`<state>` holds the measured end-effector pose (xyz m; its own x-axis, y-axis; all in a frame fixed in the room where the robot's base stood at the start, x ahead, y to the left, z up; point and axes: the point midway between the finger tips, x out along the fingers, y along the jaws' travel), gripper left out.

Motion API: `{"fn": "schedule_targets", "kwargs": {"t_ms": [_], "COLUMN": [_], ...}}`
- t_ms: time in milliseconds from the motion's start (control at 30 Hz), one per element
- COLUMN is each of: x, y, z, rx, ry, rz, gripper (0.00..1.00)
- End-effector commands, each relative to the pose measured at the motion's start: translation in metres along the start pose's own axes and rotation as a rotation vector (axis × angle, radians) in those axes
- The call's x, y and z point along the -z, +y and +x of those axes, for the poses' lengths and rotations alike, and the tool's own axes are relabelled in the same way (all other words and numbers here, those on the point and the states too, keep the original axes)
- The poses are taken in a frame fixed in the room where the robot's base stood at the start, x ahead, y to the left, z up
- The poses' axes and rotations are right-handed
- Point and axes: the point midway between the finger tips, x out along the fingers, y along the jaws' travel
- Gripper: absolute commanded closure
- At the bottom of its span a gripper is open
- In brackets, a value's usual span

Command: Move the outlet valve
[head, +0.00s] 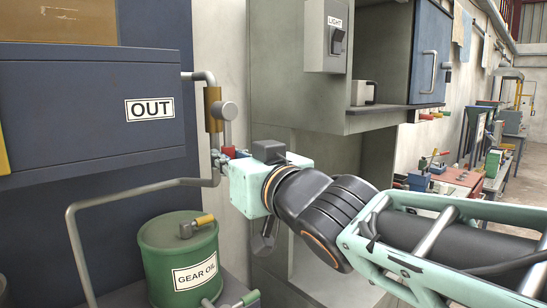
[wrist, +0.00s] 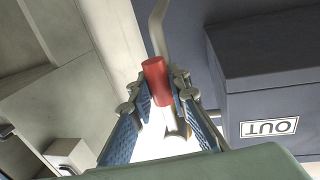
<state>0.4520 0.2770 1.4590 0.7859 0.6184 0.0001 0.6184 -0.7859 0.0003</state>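The outlet valve is on the pipe beside the box marked OUT. In the head view its brass-coloured body (head: 212,108) sits upright on the grey pipe, with a grey round part and stem to its right. Its red handle (head: 238,154) is low on the valve, right at my gripper (head: 222,160). In the wrist view the red handle (wrist: 156,80) stands between the two blue-padded fingertips of my gripper (wrist: 163,92). The fingers are close on both sides of it. I cannot tell whether they press on it.
The blue-grey OUT box (head: 70,105) is left of the valve. A bent grey pipe (head: 120,199) runs below, around a green gear oil can (head: 180,248). A grey cabinet (head: 318,100) with a light switch (head: 338,36) stands to the right, close to my arm.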

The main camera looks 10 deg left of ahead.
Motion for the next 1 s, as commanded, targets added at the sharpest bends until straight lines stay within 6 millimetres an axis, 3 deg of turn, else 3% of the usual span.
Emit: {"fn": "schedule_targets", "kwargs": {"t_ms": [567,1000], "x": [-0.001,0.002], "y": [0.003,0.027], "z": [0.001,0.006], "rx": [0.000,0.000], "ry": [0.007,0.066], "rz": [-0.030,-0.329], "gripper": [1.00,1.00]}}
